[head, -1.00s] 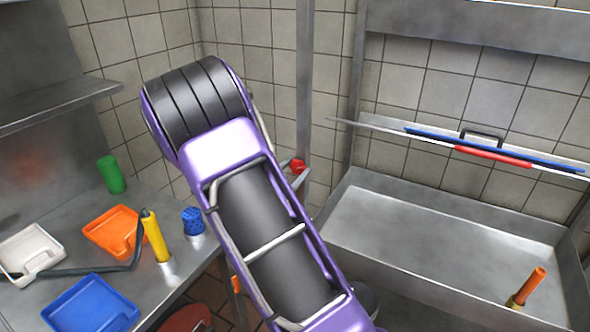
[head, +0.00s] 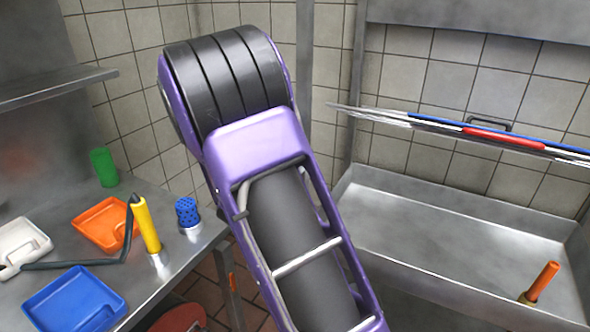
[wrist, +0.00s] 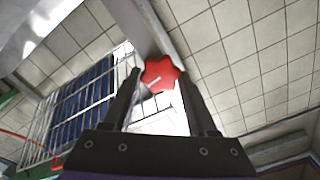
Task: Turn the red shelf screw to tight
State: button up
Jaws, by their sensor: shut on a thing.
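The red shelf screw (wrist: 160,74) is a lobed knob with a pale line on its face, seen in the wrist view at the end of a grey metal post. My gripper (wrist: 159,80) has one finger on each side of it and is shut on it. How tight the screw sits cannot be told. In the head view, my purple and black arm hides the screw and my fingers. A thin shelf (head: 400,119) with blue and red things on it slopes down to the right of the post.
A metal sink (head: 430,232) with an orange-handled tool (head: 543,281) is at the right. The counter at the left holds a blue tray (head: 73,300), an orange tray (head: 97,226), a yellow cylinder (head: 146,226), a blue holed cup (head: 187,213) and a green cup (head: 103,167).

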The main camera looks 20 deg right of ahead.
jog(key=shift+f+m+b, duration=0.15)
jog(key=shift+m+b, duration=0.75)
jog(key=shift+b, duration=0.2)
jog(key=o, duration=1.4)
jog(key=p+v, duration=0.1)
jog(key=v, duration=1.6)
jog(key=shift+s+a, duration=0.2)
jog(key=shift+s, duration=0.05)
